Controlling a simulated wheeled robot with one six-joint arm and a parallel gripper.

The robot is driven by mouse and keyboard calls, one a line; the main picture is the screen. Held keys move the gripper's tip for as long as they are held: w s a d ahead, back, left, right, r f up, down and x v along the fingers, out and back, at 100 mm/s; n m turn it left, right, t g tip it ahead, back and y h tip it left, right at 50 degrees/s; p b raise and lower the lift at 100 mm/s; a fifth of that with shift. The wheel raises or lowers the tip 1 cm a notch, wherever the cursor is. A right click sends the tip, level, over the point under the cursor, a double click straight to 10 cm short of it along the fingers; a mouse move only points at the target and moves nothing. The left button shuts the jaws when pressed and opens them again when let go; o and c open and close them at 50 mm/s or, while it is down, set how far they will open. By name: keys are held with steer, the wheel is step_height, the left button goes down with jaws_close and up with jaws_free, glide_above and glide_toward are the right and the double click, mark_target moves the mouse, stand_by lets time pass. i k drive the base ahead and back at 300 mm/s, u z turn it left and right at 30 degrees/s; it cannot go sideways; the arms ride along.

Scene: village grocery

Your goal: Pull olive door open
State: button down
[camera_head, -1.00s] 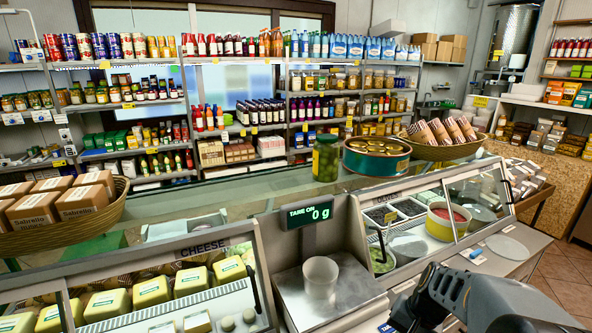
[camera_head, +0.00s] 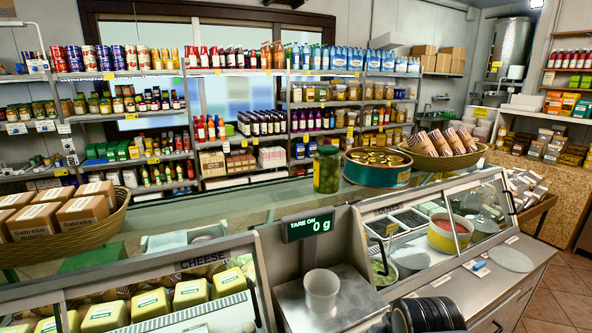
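The olive door appears to be the framed glass panel of the right display case, with a slanted lower frame rail (camera_head: 425,278). A dark upright handle (camera_head: 383,262) shows at its left end. The panel looks closed, but the clear glass makes this hard to judge. Behind it are dark-filled trays (camera_head: 408,220), a yellow bowl with red contents (camera_head: 447,235) and a smaller green-filled bowl. A black ribbed part of my arm shows at the bottom edge, below and in front of the case. My gripper is outside the picture.
The cheese case (camera_head: 150,290) stands at left. A jar (camera_head: 326,169), a round tin (camera_head: 377,172) and baskets stand on the counter top. A grey worktop (camera_head: 465,290) lies before the right case.

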mark_target(365, 216)
steer(key=k, duration=1.25)
steer(key=z, duration=0.95)
steer(key=i, duration=1.3)
steer(key=u, duration=0.65)
steer(key=i, duration=0.4)
steer(key=u, duration=0.5)
